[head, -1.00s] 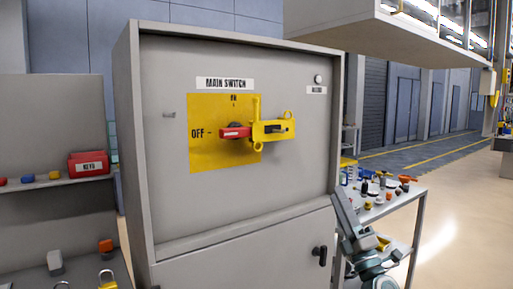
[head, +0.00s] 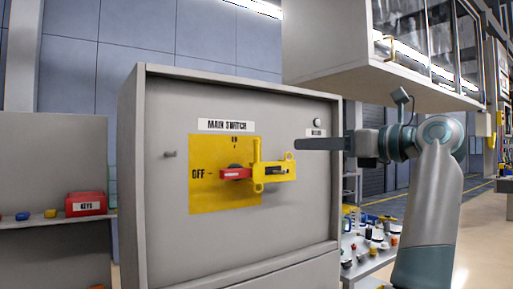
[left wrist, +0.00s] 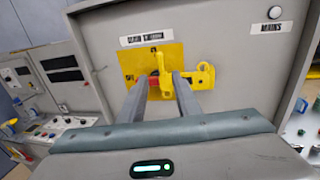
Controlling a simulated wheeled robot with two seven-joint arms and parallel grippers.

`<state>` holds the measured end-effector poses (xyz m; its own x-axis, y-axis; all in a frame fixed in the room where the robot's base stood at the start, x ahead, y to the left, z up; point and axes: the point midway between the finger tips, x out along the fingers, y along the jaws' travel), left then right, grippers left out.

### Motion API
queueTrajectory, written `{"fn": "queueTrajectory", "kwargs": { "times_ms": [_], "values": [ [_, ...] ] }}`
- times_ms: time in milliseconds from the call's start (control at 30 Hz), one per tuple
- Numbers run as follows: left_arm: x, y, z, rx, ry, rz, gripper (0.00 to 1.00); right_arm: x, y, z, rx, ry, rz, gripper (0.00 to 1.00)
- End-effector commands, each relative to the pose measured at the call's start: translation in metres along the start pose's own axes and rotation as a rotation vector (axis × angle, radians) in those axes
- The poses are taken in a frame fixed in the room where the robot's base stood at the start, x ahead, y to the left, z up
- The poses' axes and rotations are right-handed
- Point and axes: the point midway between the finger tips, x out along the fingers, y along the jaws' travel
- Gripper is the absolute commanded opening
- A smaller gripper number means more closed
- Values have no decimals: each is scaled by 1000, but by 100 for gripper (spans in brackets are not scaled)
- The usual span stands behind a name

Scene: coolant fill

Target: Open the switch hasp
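The main switch has a red handle (head: 236,174) lying level toward the OFF mark on a yellow plate (head: 215,200). The yellow hasp (head: 270,179) sits just right of the handle, with an upright tab and small ringed ears. It also shows in the left wrist view (left wrist: 203,76). My left gripper (head: 298,144) is at the panel's right side in the head view, up and right of the hasp, apart from it. In the left wrist view its two fingers (left wrist: 160,82) stand apart with nothing held, pointing toward the switch. My right gripper is not in view.
A grey overhead cabinet (head: 340,68) hangs above and right. A cart (head: 372,262) with small items stands right of the switch cabinet (head: 300,240). A red keys box (head: 86,204) is on the left shelf.

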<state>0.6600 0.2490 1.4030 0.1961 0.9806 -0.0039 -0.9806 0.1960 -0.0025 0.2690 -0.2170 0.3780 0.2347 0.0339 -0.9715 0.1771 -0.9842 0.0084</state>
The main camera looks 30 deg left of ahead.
Motion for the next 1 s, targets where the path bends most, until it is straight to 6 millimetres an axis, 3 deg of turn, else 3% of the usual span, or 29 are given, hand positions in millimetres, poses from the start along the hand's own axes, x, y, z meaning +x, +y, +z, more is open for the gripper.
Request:
{"fn": "queueTrajectory", "kwargs": {
  "times_ms": [467,667,1000],
  "values": [
    [9,0,1,2,-2,1,30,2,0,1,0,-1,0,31],
    [32,0,1,2,-2,1,30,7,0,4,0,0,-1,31],
    [93,1,1,3,-3,5,30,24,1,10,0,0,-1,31]
  ]
}}
